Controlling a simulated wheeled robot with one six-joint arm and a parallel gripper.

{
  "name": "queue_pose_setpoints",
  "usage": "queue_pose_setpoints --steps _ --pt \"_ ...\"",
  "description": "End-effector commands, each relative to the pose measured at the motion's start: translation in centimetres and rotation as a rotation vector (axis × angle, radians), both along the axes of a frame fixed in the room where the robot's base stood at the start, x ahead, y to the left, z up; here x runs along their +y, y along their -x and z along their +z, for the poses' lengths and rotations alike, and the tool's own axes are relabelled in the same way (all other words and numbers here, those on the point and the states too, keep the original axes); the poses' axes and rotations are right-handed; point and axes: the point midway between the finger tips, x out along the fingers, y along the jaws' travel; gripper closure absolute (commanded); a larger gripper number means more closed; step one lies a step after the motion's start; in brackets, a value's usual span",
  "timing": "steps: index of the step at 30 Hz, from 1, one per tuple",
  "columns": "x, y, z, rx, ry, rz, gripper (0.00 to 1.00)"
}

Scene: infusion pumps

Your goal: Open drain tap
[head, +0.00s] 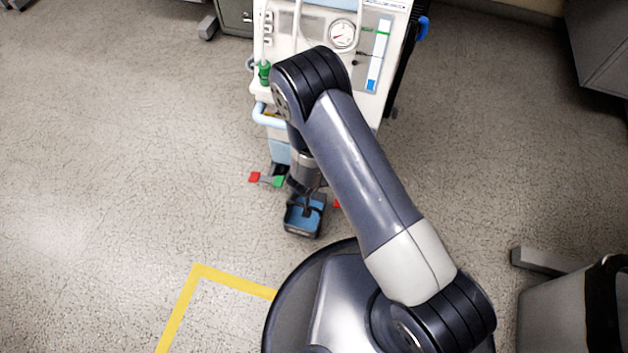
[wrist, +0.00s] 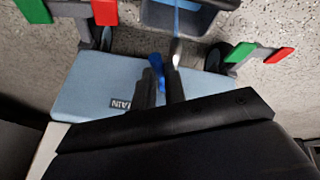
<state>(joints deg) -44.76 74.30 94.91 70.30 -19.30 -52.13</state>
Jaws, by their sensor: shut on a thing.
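A pale blue panel (wrist: 85,85) with a partly hidden dark label ending in "AIN" fills the middle of the wrist view, low on the white machine (head: 300,30). The blue tap handle (wrist: 157,66) sticks out in front of it. My gripper (wrist: 167,75) is shut on the blue handle, its dark fingers on both sides of it. A small pale spout-like piece (wrist: 177,52) shows beside the fingertips. In the head view my gripper (head: 306,190) points down at the machine's foot, and my arm hides the tap.
A dark-rimmed blue tray (head: 304,216) stands on the floor below my gripper; it also shows at the top of the wrist view (wrist: 200,18). Red (head: 254,177) and green (head: 278,181) pedals flank the machine's base. A grey bin (head: 560,310) is at lower right. Floor at left is clear.

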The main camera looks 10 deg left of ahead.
Motion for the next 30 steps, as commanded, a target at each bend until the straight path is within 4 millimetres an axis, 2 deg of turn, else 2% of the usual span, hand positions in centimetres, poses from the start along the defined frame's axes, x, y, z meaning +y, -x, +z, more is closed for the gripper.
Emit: queue_pose_setpoints --steps 3,19,30 --pt "0.2 0.1 0.6 0.001 0.001 -0.031 1.00" --pt "1.2 0.2 0.4 -0.002 0.000 -0.230 1.00" --pt "1.4 0.2 0.1 -0.001 -0.001 -0.264 1.00"
